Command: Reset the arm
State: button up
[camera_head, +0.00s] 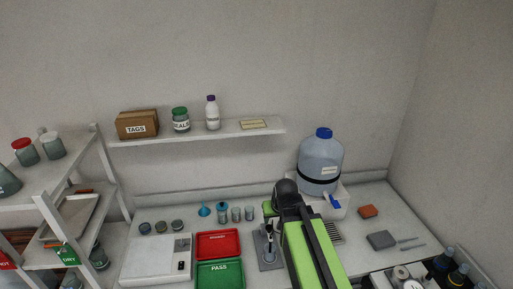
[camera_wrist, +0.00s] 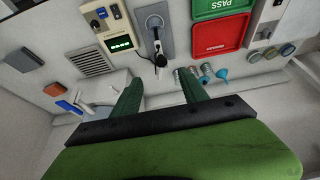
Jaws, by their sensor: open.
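My gripper (camera_wrist: 161,88) shows in the wrist view with its two dark green fingers spread apart and nothing between them. The wrist view is upside down relative to the head view. In the head view my green arm reaches over the bench in front of the water jug (camera_head: 320,165), and its fingers are hard to make out there. Below the fingers' line of sight, the wrist view shows a grey stand plate with a black-handled device (camera_wrist: 157,35), apart from the fingers.
A red tray (camera_head: 218,244) and a green PASS tray (camera_head: 220,273) lie left of my arm. A white scale (camera_head: 155,258) and several small jars stand farther left. A shelf (camera_head: 195,133) holds a TAGS box (camera_head: 137,124) and bottles. Dark bottles (camera_head: 458,275) stand front right.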

notch_tip(320, 180, down, 11)
jog(key=d+b, duration=0.2)
jog(key=b, duration=0.9)
jog(key=s+d+f+m+g+b, duration=0.1)
jog(key=s+d+f+g+b, duration=0.1)
jog(key=s+f+g+b, duration=0.2)
jog(key=s+f+b, duration=0.3)
jog(key=s+f, duration=0.3)
jog(key=shift+s+g, duration=0.35)
jog(key=shift+g, duration=0.05)
